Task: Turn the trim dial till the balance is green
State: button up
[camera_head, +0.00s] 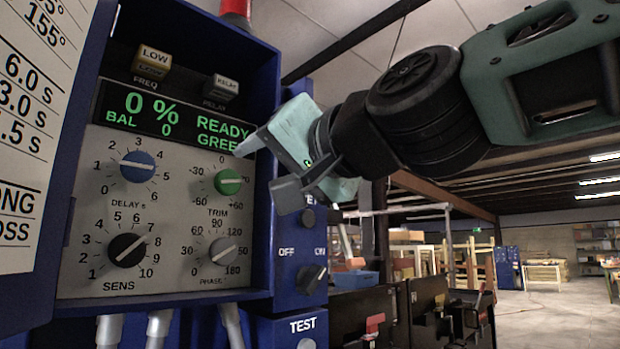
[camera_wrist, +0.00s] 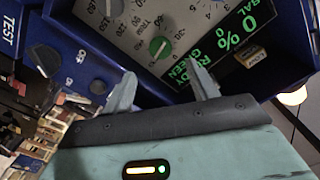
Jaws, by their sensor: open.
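The trim dial (camera_head: 228,182) is a round green knob with a pale line, on the right of the grey panel. Its line lies nearly level, toward +30 on the right. The display (camera_head: 155,113) reads 0 %, BAL 0, READY and GREEN in green letters. My gripper (camera_head: 262,174) is open and empty, just right of the trim dial and in front of the cabinet's right edge. In the wrist view, the dial (camera_wrist: 159,47) shows just beyond and between the two spread fingertips (camera_wrist: 162,70), apart from them.
Blue delay (camera_head: 137,167), black sens (camera_head: 127,250) and grey phase (camera_head: 222,251) knobs share the panel. LOW (camera_head: 152,61) and RELAY (camera_head: 222,86) buttons sit above the display. The blue cabinet wall (camera_head: 263,240) rises right of the panel, with an OFF/ON switch (camera_head: 312,279).

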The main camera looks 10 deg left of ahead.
jog(key=b+v, duration=0.2)
jog(key=v, duration=0.5)
jog(key=shift+s+d, duration=0.2)
jog(key=shift+s, duration=0.05)
jog(key=d+f+n+g+h, duration=0.1)
jog(key=d+f+g+h, duration=0.15)
jog(key=f, duration=1.25)
jog(key=d+f+n+g+h, duration=0.15)
jog(key=f+g+h, duration=0.25)
jog(key=f, duration=1.2)
jog(key=s+d+f+n+g+h, duration=0.1)
jog(key=s+d+f+g+h, duration=0.1)
jog(key=s+d+f, duration=0.3)
jog(key=s+d+f+n+g+h, duration=0.1)
jog(key=s+d+f+g+h, duration=0.2)
jog(key=f, duration=1.1)
jog(key=s+d+h, duration=0.1)
jog(key=s+d, duration=0.2)
jog(key=d, duration=0.3)
jog(key=shift+s+d+f+h, duration=0.2)
jog(key=shift+s+f+h, duration=0.05)
jog(key=shift+s+h, duration=0.1)
jog(key=shift+a, duration=0.1)
